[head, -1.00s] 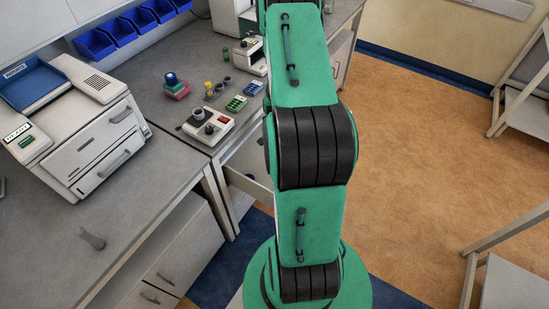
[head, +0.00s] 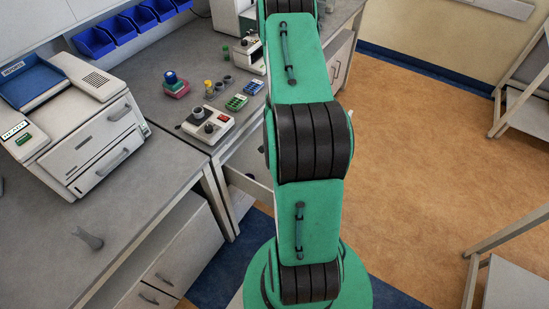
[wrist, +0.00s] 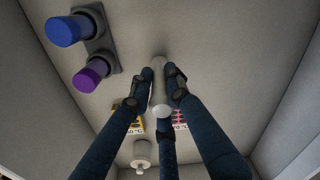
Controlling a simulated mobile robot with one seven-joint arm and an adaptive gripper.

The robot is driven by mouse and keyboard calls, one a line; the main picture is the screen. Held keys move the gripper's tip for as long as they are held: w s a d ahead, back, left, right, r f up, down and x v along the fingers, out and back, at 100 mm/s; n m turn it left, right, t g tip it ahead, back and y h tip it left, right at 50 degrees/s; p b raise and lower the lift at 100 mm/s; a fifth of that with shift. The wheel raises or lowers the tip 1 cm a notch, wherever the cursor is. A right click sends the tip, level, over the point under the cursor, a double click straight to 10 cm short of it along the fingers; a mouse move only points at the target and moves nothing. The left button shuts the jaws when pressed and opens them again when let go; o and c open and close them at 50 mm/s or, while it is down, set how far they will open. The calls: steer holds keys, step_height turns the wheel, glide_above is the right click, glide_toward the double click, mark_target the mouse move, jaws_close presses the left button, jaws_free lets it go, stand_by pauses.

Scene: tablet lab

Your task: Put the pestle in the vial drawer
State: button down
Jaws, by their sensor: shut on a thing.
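In the wrist view my gripper (wrist: 160,92) has its dark blue fingers closed around the pestle (wrist: 160,88), a pale slim rod with a rounded end. The gripper and pestle are over the inside of an open grey drawer (wrist: 230,70). I cannot tell whether the pestle touches the drawer floor. The drawer holds a blue-capped vial (wrist: 64,30) and a purple-capped vial (wrist: 90,75) in a dark holder at upper left. In the head view the open drawer (head: 247,181) is partly hidden behind my green arm, and the gripper is hidden.
In the drawer, a white knobbed object (wrist: 141,155) and yellow (wrist: 134,122) and pink (wrist: 178,117) marked pieces lie near the fingers. The drawer's right side looks clear. The bench holds a white machine (head: 75,120), a small device (head: 208,124) and a grey object (head: 88,238).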

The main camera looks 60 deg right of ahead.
stand_by(0.3)
steer(key=c, duration=1.6)
jaws_free()
steer(key=shift+f, duration=0.1)
steer(key=shift+c, duration=0.2)
step_height(320, 180, up, 12)
steer(key=p, duration=0.3)
steer(key=shift+s+a, duration=0.1)
steer(key=shift+s, duration=0.05)
steer(key=shift+r, duration=0.2)
